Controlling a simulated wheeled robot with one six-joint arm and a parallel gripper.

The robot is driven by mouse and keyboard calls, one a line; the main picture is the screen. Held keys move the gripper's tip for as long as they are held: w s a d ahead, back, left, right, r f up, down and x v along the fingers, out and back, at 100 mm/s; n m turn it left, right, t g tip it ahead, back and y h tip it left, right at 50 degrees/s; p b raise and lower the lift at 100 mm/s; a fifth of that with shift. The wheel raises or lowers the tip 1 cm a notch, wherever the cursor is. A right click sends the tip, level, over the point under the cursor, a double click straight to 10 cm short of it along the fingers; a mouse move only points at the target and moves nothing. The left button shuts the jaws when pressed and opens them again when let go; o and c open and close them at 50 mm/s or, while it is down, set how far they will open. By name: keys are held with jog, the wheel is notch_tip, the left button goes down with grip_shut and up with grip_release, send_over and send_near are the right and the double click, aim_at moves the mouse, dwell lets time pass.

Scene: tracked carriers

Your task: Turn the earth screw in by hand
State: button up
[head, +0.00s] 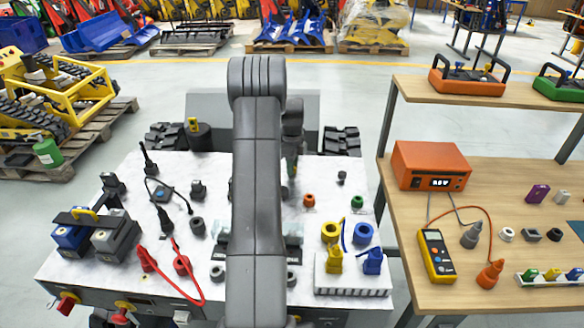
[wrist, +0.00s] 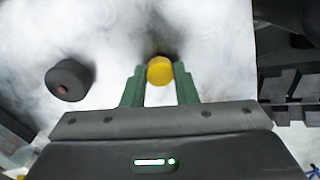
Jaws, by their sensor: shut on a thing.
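In the wrist view my gripper (wrist: 160,72) has two green fingers shut on a small round yellow knob, the earth screw (wrist: 159,71). The knob sits between the fingertips, with the pale marbled surface behind it. The fingers touch it on both sides. Its lower part is hidden, so I cannot tell how deep it sits. In the head view my arm stands in front of the middle of the white bench top (head: 330,190) and hides the screw.
A dark round socket with a reddish centre (wrist: 69,80) stands left of my gripper. The bench carries red clamps (head: 182,264), blue and grey blocks (head: 72,238), and yellow and blue rings (head: 331,231). A wooden table with an orange meter box (head: 431,165) is at right.

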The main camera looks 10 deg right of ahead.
jog(key=m, duration=0.5)
jog(key=shift+r, duration=0.1)
jog(key=o, duration=0.9)
jog(key=shift+m, duration=0.3)
notch_tip(320, 180, up, 14)
jog(key=shift+f+b, duration=0.15)
jog(key=shift+b, duration=0.2)
jog(key=shift+f, duration=0.1)
notch_tip(320, 180, down, 13)
jog(key=shift+f+p, duration=0.1)
jog(key=shift+p, duration=0.25)
jog(key=shift+f, duration=0.3)
jog(key=shift+n, duration=1.4)
